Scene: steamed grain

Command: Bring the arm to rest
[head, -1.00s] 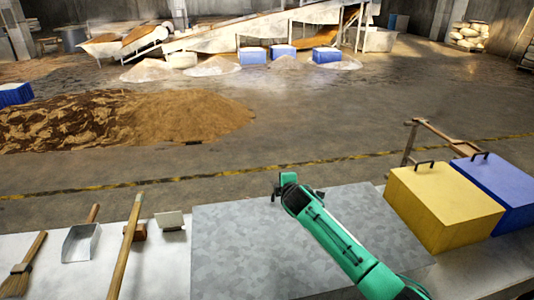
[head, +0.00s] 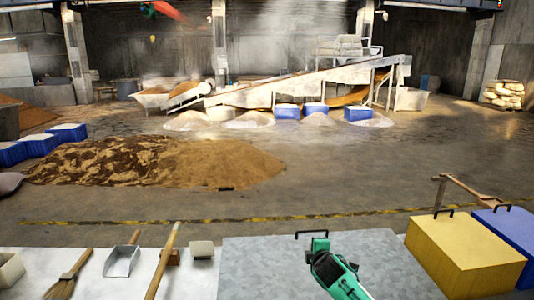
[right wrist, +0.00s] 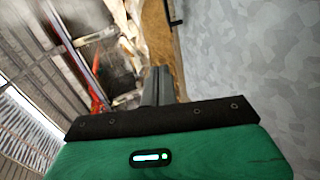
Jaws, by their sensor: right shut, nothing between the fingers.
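My right arm, green and black, comes in from the bottom edge in the head view. My right gripper (head: 320,244) is over the far part of a grey mottled panel (head: 262,262), close to a black handle (head: 311,233) at the panel's far edge. In the right wrist view the narrow fingers (right wrist: 157,84) are together with nothing between them. The grey panel (right wrist: 255,60) fills the right side there. Whether the gripper touches the panel cannot be told. My left gripper is out of view.
A yellow box (head: 460,255) and a blue box (head: 510,235) stand right of the panel. A broom (head: 68,278), a dustpan (head: 122,261) and a wooden-handled tool (head: 163,262) lie left.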

